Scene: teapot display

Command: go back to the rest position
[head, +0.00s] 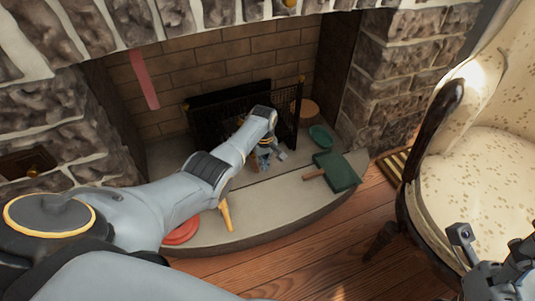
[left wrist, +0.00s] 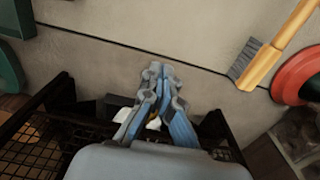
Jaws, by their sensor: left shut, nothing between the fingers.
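My left arm reaches in from the left over the stone hearth in the head view. Its gripper (head: 268,157) is low in front of the black fire screen (head: 225,117). In the left wrist view the left gripper's fingers (left wrist: 162,85) are together, with nothing held between them. My right gripper (head: 492,248) shows at the lower right of the head view, in front of the armchair. It is partly cut off, its fingers stand apart, and no object shows between them.
The hearth (head: 275,205) carries a green dustpan (head: 339,172), a teal dish (head: 320,137), a yellow-handled brush (head: 226,214) and a red round thing (head: 183,233) partly behind my arm. A patterned armchair (head: 475,180) stands at the right. Wooden floor (head: 330,265) lies clear in front.

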